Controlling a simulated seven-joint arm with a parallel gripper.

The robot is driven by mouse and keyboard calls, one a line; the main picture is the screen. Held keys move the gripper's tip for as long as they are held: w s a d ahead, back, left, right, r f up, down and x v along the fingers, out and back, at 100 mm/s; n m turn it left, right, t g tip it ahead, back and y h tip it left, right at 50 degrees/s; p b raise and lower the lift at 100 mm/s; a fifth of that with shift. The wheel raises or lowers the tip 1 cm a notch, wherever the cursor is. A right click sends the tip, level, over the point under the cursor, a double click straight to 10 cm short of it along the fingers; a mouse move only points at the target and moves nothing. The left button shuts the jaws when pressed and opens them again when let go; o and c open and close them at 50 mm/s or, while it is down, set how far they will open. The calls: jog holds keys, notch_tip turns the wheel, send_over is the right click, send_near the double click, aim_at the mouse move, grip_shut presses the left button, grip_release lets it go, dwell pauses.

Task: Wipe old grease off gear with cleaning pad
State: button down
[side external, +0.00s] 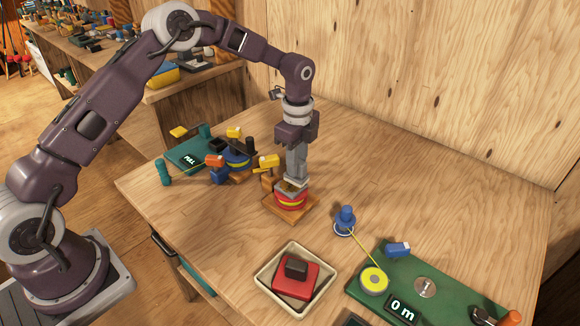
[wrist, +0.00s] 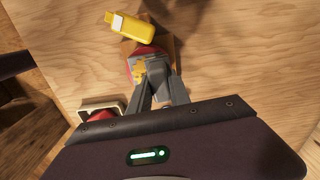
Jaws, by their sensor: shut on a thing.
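My gripper (side external: 292,182) points straight down at a red round thing with a yellow band (side external: 291,199), which stands on a square wooden base (side external: 273,208). The fingers are shut at its top, on a small yellowish piece that they mostly hide; it also shows in the wrist view (wrist: 139,72). I cannot tell whether this piece is separate from the red round thing, or whether that is the gear. A red pad-like block with a dark grip (side external: 311,277) lies in a pale square tray (side external: 268,291), apart from my gripper. No grease can be made out.
Beside the tray, a green board (side external: 437,296) carries a yellow spool, a "0 m" display and a knob. A blue spool (side external: 345,217) has a yellow line running to the board. Blue, yellow and green tackle (side external: 236,157) crowds left of my gripper. The table's back right is clear.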

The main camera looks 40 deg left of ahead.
jog(key=shift+w, duration=0.5)
jog(key=shift+s, duration=3.2)
jog(key=shift+w, duration=3.35)
jog(key=shift+s+r, duration=0.1)
jog(key=shift+s, duration=3.3)
notch_tip(320, 180, up, 8)
